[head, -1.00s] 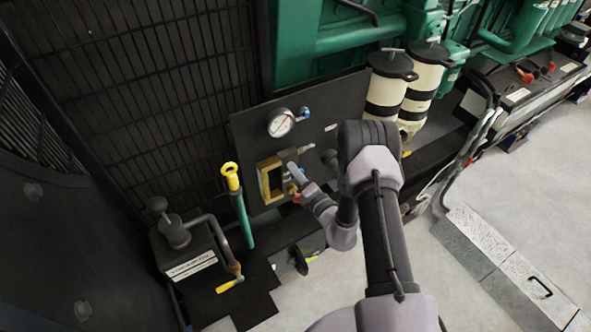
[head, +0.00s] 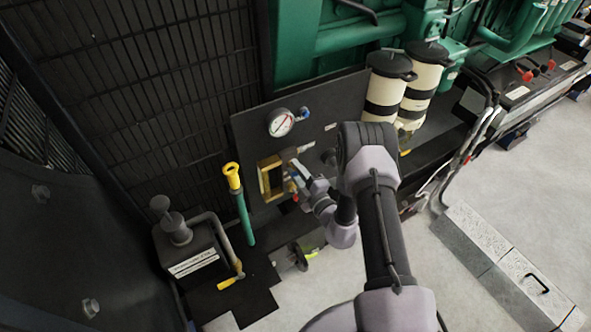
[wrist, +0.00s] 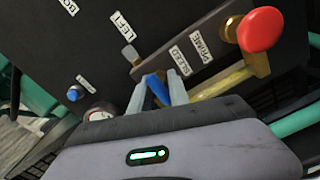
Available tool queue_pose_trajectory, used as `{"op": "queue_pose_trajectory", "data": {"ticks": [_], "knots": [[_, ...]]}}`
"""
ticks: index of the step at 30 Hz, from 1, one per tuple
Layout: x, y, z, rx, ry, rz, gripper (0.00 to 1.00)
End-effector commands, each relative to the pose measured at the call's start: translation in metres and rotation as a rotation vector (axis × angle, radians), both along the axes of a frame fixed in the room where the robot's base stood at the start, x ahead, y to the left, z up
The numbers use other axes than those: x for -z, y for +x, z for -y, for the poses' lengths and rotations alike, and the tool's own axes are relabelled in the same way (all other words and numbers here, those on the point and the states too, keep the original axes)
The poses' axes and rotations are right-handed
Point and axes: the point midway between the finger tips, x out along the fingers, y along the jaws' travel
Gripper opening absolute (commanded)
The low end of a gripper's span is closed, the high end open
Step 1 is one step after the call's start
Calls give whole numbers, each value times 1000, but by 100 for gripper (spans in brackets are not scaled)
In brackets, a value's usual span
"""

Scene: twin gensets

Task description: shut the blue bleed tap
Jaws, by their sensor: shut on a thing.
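The blue bleed tap (wrist: 158,92) shows in the wrist view as a blue lever between the two pale fingers of my gripper (wrist: 154,84). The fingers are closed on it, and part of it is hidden. A label reading BLEED (wrist: 181,60) is on the dark panel just above. In the head view my gripper (head: 297,172) reaches the dark panel (head: 345,98) beside a brass frame (head: 264,182). The tap is too small and covered there to make out its angle.
A red knob (wrist: 260,29) on a brass part stands right of my gripper, near a PRIME label (wrist: 201,44). A pressure gauge (head: 281,123) sits above. A yellow-topped green handle (head: 240,200) and black pump box (head: 187,252) stand left. Cream filters (head: 385,88) stand right.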

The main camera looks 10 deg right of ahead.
Motion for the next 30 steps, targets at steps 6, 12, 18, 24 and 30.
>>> {"op": "queue_pose_trajectory", "data": {"ticks": [6, 12, 18, 24, 30], "knots": [[0, 0, 0, 1, 54, -18, 0], [0, 0, 0, 0, 70, -23, 0], [0, 0, 0, 0, 71, -23, 0], [0, 0, 0, 0, 70, -23, 40], [0, 0, 0, 0, 68, -22, 42]]}}
